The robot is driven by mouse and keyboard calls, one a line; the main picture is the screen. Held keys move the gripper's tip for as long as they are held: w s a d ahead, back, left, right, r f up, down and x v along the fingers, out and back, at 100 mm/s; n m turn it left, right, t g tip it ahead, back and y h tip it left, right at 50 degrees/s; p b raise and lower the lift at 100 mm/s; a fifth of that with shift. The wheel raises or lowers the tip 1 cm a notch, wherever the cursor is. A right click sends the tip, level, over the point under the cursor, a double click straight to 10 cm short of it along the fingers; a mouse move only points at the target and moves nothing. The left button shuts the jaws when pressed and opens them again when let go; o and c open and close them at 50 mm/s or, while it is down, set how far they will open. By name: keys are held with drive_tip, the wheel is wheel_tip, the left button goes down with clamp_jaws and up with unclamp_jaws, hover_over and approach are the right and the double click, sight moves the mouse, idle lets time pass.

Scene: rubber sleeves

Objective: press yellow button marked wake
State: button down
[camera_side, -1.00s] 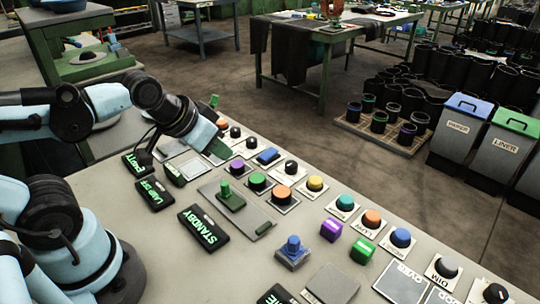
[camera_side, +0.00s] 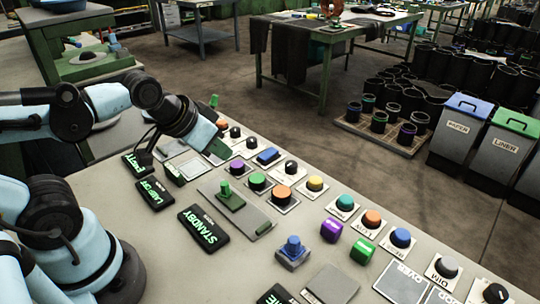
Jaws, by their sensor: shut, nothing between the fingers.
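A round yellow button (camera_side: 316,183) sits on a pale square plate in the back row of the panel, right of an orange button. The lettering on its plate is too small to read. My gripper (camera_side: 217,151) hangs over the far left part of the panel, well left of the yellow button and apart from it. It is shut and holds nothing. Its fingertips are small and dark in this view, and the controls just beneath them are partly hidden.
Near the gripper are a blue rocker (camera_side: 268,157) and a black knob (camera_side: 291,167). An orange button (camera_side: 281,193) and a teal button (camera_side: 345,203) flank the yellow one. A green lever (camera_side: 226,189) and a blue knob (camera_side: 293,247) stand up nearer the front.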

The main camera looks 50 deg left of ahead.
drive_tip(key=shift+w, duration=0.1)
idle(0.6)
drive_tip(key=n+t+h, duration=0.2)
drive_tip(key=n+h, duration=0.1)
drive_tip(key=n, duration=0.2)
hover_over(312, 180)
drive_tip(key=f, duration=0.1)
drive_tip(key=shift+f, duration=0.1)
drive_tip(key=shift+f, duration=4.4)
drive_tip(key=shift+f, duration=0.15)
drive_tip(key=shift+f, duration=0.25)
